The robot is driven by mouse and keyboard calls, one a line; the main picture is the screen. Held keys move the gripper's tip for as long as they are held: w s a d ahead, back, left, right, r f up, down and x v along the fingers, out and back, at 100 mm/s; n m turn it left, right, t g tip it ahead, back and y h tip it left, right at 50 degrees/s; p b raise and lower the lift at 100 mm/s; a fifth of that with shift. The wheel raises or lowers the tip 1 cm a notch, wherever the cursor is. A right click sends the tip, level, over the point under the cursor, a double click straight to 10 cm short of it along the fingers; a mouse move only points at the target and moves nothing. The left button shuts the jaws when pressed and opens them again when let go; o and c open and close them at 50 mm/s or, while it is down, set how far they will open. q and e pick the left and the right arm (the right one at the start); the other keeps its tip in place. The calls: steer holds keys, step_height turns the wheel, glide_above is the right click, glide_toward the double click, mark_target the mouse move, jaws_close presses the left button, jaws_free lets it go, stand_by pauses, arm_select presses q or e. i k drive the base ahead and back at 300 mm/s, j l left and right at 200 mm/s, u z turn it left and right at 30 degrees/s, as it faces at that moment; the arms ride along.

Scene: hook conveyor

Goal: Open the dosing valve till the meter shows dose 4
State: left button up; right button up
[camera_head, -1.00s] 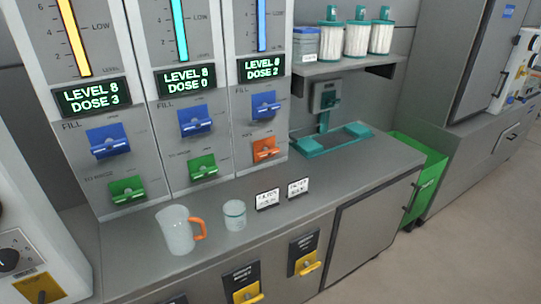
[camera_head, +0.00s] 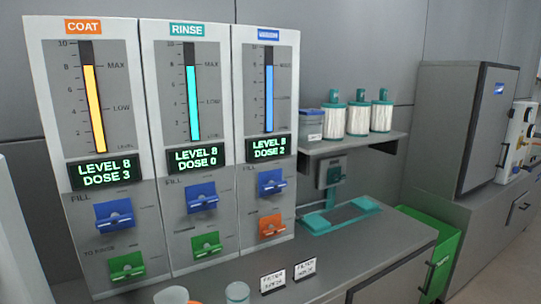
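Three dosing columns stand side by side, each with a level gauge and a meter. The COAT meter (camera_head: 106,172) reads dose 3, the RINSE meter (camera_head: 199,158) dose 0, and the third meter (camera_head: 269,147) dose 2. Under each meter is a blue valve handle: COAT (camera_head: 114,213), RINSE (camera_head: 201,197) and third column (camera_head: 271,182). Lower down are a green handle on COAT (camera_head: 127,266), a green one on RINSE (camera_head: 206,245) and an orange one on the third column (camera_head: 271,227). Neither of my grippers is in view.
A mug (camera_head: 172,295) and a cup (camera_head: 237,292) show at the bottom edge, mostly cut off. Two small label cards (camera_head: 305,269) stand on the counter. A teal-framed stand (camera_head: 340,215) sits right of the columns, below a shelf with containers (camera_head: 358,119). A green bin (camera_head: 440,260) is beyond.

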mark_target(272, 230)
steer(key=l+u, duration=0.1)
steer(key=u, duration=0.2)
steer(key=i+l+u, duration=0.1)
steer(key=l+u, duration=0.15)
steer(key=l, duration=0.15)
steer(key=i+l+u, duration=0.2)
steer(key=l, duration=0.15)
steer(key=l+u, duration=0.35)
steer(key=l, duration=3.05)
